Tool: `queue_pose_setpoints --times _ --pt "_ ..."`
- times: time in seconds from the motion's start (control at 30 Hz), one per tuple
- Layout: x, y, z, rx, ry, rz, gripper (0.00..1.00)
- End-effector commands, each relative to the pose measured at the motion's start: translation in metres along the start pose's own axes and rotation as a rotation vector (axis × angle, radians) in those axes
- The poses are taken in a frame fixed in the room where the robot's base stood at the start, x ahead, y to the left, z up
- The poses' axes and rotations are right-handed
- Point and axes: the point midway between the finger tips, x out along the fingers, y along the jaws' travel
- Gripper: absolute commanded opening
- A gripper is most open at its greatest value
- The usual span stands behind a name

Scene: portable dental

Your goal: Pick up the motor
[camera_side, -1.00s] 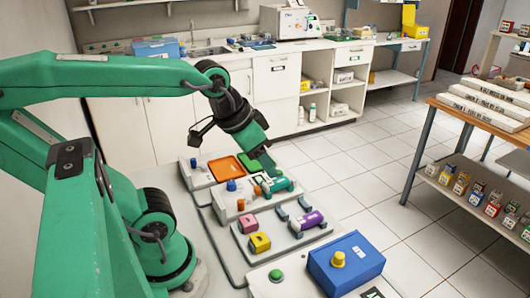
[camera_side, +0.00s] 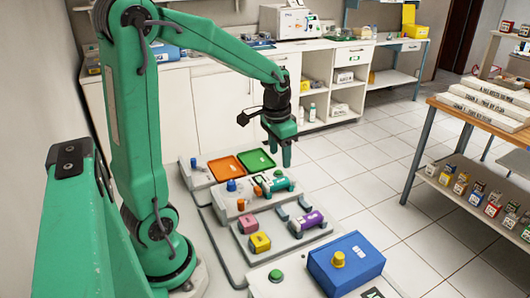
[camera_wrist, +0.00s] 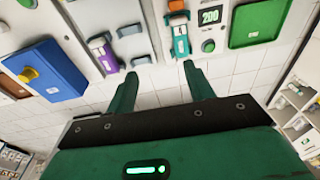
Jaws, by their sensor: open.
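Two cylinders could be the motor, and I cannot tell which.
An orange tray (camera_side: 225,169) and a green tray (camera_side: 257,160) are on the far station. A blue box (camera_side: 345,264) with a yellow knob stands nearest.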

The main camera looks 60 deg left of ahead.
Motion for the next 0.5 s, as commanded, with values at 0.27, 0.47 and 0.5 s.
queue_pose_setpoints --times 0.27,0.47,0.5 --pt "0.043 -0.035 -0.01 -0.003 -0.085 0.027 0.53" --pt "0.057 -0.045 -0.012 -0.001 -0.107 0.036 0.53" --pt "0.057 -0.045 -0.012 -0.001 -0.108 0.037 0.53"
